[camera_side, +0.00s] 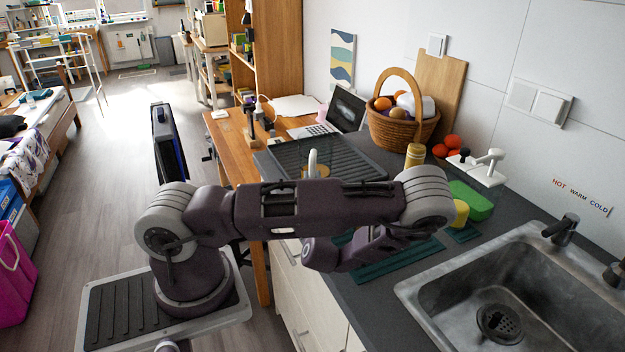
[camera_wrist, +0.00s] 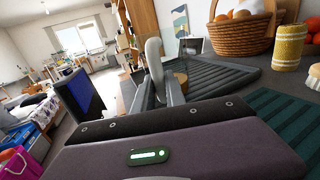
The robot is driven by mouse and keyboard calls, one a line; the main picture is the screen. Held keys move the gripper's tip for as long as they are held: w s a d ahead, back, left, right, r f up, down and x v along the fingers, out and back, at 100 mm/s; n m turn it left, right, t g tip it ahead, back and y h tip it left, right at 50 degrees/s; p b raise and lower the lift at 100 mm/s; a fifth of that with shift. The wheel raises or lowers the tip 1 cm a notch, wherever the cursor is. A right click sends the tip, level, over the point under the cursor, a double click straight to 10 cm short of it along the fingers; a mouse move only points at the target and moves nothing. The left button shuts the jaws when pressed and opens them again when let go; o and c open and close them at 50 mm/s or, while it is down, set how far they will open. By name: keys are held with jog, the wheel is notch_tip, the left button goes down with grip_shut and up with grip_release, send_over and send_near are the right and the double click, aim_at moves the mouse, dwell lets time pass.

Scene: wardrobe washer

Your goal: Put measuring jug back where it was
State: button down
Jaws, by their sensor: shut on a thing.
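My gripper (camera_wrist: 158,76) is shut on a white, curved, upright piece, which I take to be the handle of the measuring jug (camera_wrist: 154,54). The jug's body is hard to make out. The white piece also shows in the side view (camera_side: 312,162), rising just above my arm in front of the dark ribbed drying tray (camera_side: 370,170). A tan round thing lies close to it; I cannot tell whether it belongs to the jug. My gripper's fingers are hidden behind my arm in the side view.
The wicker basket (camera_side: 403,130) of fruit stands behind the tray. The sink (camera_side: 520,300) is at front right.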

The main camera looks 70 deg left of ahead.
jog(key=shift+f, duration=0.3)
jog(key=c, duration=1)
grip_release()
jog(key=shift+o, duration=0.2)
jog(key=shift+d, duration=0.1)
jog(key=v, duration=0.7)
